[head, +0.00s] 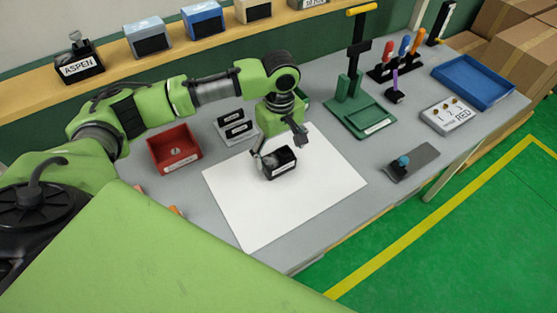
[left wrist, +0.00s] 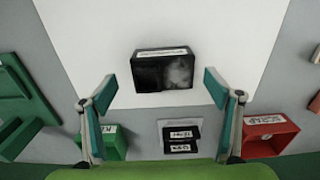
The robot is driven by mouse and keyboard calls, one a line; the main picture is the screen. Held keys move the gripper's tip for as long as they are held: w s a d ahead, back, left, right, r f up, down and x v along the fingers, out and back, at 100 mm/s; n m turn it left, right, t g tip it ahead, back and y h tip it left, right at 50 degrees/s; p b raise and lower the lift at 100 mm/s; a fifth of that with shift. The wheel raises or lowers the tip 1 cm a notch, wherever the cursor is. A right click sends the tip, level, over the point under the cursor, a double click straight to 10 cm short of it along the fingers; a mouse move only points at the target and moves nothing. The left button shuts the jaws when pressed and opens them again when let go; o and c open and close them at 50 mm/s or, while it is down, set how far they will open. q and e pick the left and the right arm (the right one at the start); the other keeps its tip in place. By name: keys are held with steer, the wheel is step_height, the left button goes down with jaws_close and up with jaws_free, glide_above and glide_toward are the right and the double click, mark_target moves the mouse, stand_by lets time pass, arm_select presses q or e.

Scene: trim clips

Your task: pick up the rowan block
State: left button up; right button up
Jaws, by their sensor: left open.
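A small black block (head: 279,164) with a white label strip lies on the white sheet (head: 235,205). Its label is too small to read, so I cannot tell whether it is the rowan block. My left gripper (head: 282,149) is open, just above and behind this block in the head view. In the left wrist view the black block (left wrist: 163,75) is between the lines of the two spread fingers (left wrist: 158,92), a little beyond the tips and apart from them. My right gripper is not in view.
A red bin (head: 174,149) and labelled black pieces (head: 235,124) stand left of the sheet. A green press-like stand (head: 357,110) is at the back right, a blue tray (head: 472,81) farther right. An ASPEN block (head: 79,65) sits on the shelf. The sheet around the block is clear.

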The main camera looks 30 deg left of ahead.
mark_target(279, 159)
arm_select(q)
steer(key=f, duration=0.2)
steer(key=f+p, duration=0.1)
steer(key=f, duration=0.1)
steer(key=shift+s, duration=0.3)
steer(key=shift+c, duration=1.4)
steer(key=c, duration=1)
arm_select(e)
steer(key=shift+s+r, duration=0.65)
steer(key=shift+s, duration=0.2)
arm_select(q)
steer(key=shift+r, duration=0.1)
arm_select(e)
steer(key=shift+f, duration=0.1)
